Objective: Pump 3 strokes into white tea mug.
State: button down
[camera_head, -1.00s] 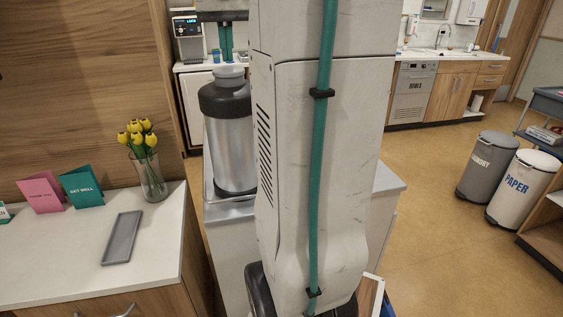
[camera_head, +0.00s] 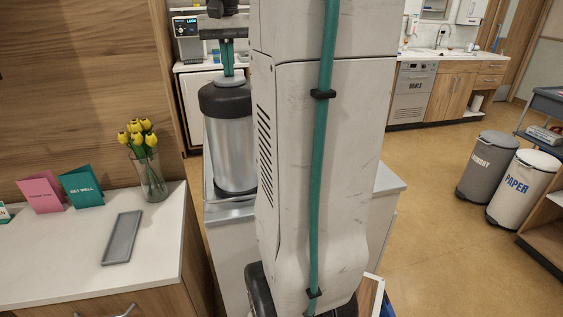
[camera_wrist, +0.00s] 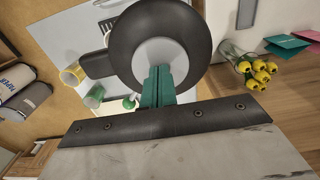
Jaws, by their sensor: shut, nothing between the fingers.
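The pump flask, steel with a black collar, (camera_head: 228,150) stands upright left of my arm in the head view. From above in the wrist view, its black top (camera_wrist: 194,25) has a pale round pump button (camera_wrist: 160,52) in the middle and a dark spout reaching left. My gripper (camera_head: 228,74), with green fingers, is shut and empty. Its tips meet the pump button, which sits low in the collar; in the wrist view the fingertips (camera_wrist: 158,72) lie over the button. I cannot make out the white tea mug for certain; the flask top and spout hide part of the surface.
A yellow cup (camera_wrist: 72,75) and a green cup (camera_wrist: 95,97) stand near the flask. A vase of yellow tulips (camera_head: 150,175), cards and a grey tray (camera_head: 122,238) are on the left counter. Bins (camera_head: 490,165) stand on the open floor at right.

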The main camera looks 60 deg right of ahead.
jog(key=shift+r, duration=1.75)
jog(key=shift+f, duration=0.2)
jog(key=shift+f, duration=1.6)
jog(key=shift+r, duration=1.8)
jog(key=shift+f, duration=0.15)
jog(key=shift+f, duration=1.65)
